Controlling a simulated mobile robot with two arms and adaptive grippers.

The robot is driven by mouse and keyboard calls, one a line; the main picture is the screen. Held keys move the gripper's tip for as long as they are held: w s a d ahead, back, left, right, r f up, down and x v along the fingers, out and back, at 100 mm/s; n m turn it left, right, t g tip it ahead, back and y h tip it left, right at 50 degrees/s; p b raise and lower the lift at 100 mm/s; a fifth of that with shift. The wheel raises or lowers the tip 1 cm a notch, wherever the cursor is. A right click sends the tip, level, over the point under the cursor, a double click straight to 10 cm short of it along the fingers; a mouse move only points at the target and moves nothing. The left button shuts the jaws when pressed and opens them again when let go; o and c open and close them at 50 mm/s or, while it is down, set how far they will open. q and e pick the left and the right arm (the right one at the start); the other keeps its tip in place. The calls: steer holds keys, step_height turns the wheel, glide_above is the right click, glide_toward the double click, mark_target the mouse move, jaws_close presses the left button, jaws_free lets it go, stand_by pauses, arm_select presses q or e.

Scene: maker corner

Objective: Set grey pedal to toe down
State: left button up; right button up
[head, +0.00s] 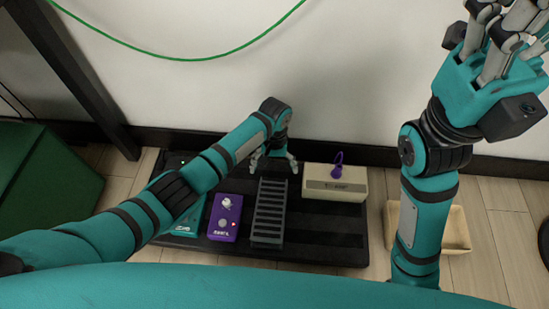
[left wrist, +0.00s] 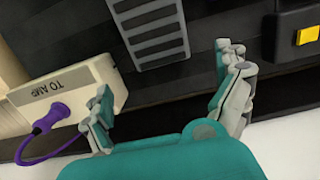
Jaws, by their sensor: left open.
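The grey pedal (head: 269,212) is a long treadle with dark crosswise ribs, standing on the black board between a purple pedal and a cream box. Its tilt is hard to judge from above. In the left wrist view the pedal (left wrist: 152,30) shows at the top, cut off by the frame. My left gripper (head: 273,163) is open and empty at the pedal's far end, its fingers spread to either side. In the left wrist view the left gripper (left wrist: 168,98) appears apart from the pedal. My right gripper (head: 505,40) is raised at upper right, fingertips partly cut off.
The black board (head: 320,248) lies against the wall. On it are the purple pedal (head: 225,217), a cream box (head: 335,183) with a purple plug, and a black box with a yellow part (left wrist: 308,35). A beige tray (head: 457,232) stands right.

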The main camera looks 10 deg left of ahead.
arm_select(q)
steer(key=shift+w+r, duration=0.15)
steer(key=shift+r, duration=0.85)
steer(key=shift+w+r, duration=0.1)
steer(key=shift+r, duration=0.85)
steer(key=shift+d, duration=0.1)
